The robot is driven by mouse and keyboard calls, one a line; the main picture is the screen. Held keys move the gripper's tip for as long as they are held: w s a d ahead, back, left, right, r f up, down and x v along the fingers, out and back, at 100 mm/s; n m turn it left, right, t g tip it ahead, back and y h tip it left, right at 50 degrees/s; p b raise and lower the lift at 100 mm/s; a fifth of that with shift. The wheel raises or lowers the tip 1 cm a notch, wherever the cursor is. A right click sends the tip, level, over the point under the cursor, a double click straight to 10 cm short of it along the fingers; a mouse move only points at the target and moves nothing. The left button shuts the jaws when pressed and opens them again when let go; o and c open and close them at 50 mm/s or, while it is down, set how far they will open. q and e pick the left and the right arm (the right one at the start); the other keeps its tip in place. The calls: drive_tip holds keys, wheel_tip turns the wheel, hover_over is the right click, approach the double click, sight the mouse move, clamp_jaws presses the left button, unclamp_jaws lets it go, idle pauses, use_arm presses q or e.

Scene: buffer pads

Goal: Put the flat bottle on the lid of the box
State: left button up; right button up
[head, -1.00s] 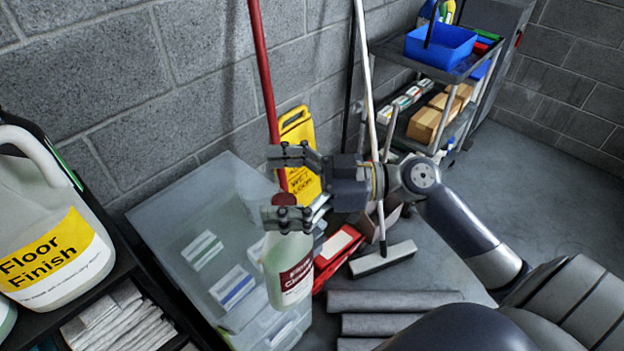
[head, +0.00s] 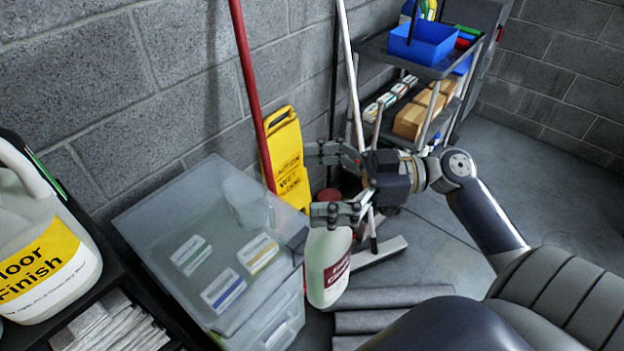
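The flat bottle (head: 325,281) is pale and translucent, with a dark red label and a red cap. My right gripper (head: 334,183) has one finger on each side of its top, and the near finger covers part of the shoulder. The bottle hangs upright from it, just right of the box in the picture; its height above the floor is hard to judge. The clear box's lid (head: 165,215) is at left centre. A faint bottle-like shape (head: 245,200) shows at the lid; I cannot tell whether it is on or under it. My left gripper is out of view.
A large Floor Finish jug (head: 45,250) stands on a dark shelf at left. A yellow wet-floor sign (head: 287,160), a red pole (head: 252,90) and a broom (head: 378,252) stand by the wall. Grey rolls (head: 385,297) lie on the floor. A cart (head: 420,65) stands behind.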

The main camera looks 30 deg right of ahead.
drive_tip(key=shift+r, duration=0.1)
clamp_jaws()
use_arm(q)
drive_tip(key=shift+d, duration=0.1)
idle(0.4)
